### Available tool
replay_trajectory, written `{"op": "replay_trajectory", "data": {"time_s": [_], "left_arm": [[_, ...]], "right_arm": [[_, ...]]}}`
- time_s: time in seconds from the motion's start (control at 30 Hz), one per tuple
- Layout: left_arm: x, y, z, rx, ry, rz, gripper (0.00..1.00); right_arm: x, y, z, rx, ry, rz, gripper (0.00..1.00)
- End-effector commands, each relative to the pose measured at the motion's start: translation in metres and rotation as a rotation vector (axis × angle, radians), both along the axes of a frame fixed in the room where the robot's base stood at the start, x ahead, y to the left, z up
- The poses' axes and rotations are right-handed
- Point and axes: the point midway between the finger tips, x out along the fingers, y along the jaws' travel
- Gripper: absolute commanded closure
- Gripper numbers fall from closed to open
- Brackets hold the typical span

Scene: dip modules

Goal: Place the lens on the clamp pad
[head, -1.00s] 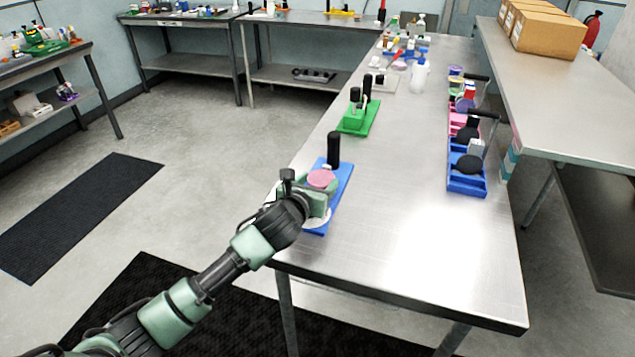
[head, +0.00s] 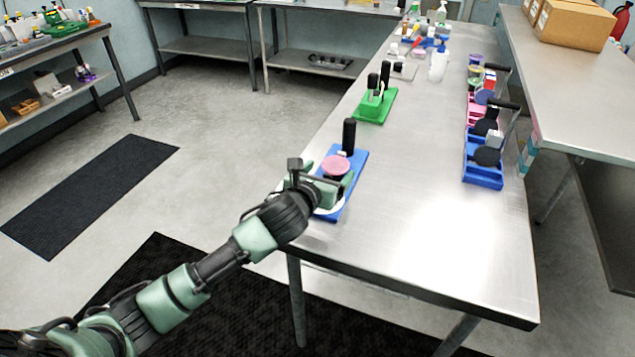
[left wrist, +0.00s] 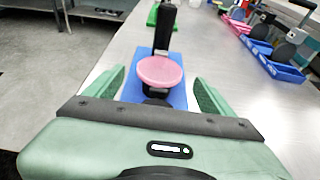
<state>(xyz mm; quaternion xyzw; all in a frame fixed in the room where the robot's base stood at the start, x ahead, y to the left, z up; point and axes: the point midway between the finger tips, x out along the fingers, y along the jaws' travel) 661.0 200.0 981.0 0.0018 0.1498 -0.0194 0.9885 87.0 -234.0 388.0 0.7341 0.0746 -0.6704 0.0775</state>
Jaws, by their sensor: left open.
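A pink round disc (head: 335,167), which looks like the lens, sits on a blue-based fixture (head: 357,160) with a black upright post (head: 349,137). The pink disc (left wrist: 160,71) also shows in the left wrist view, in front of the post (left wrist: 165,27). A dark part shows under it; I cannot make out a separate clamp pad. A white round rim (head: 330,208) shows at the base's near end. My left gripper (left wrist: 158,77) is open, with its green fingers on either side of the disc, not visibly touching it. My right gripper is out of view.
A green-based fixture (head: 376,106) stands farther along the metal table (head: 420,240). Blue (head: 483,182) and pink bins with dark discs line the right edge. Bottles and small items lie at the far end. The near table is clear.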

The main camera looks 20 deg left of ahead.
Motion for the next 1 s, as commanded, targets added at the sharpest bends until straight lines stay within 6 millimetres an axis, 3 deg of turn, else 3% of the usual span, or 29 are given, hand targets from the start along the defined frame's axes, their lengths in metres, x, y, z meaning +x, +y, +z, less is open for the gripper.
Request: {"op": "replay_trajectory", "data": {"time_s": [0.2, 0.4, 0.6, 1.0], "left_arm": [[-0.045, 0.002, 0.013, 0.003, 0.000, -0.002, 0.16], [-0.074, 0.003, 0.022, 0.001, 0.000, 0.000, 0.16], [-0.083, 0.003, 0.026, -0.001, 0.000, 0.000, 0.16], [-0.083, 0.003, 0.026, -0.001, 0.000, 0.001, 0.16]], "right_arm": [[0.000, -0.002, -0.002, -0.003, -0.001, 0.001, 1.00], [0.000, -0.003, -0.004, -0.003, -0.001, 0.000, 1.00], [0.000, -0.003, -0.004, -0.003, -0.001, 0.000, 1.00], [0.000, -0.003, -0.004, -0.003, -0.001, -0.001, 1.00]]}}
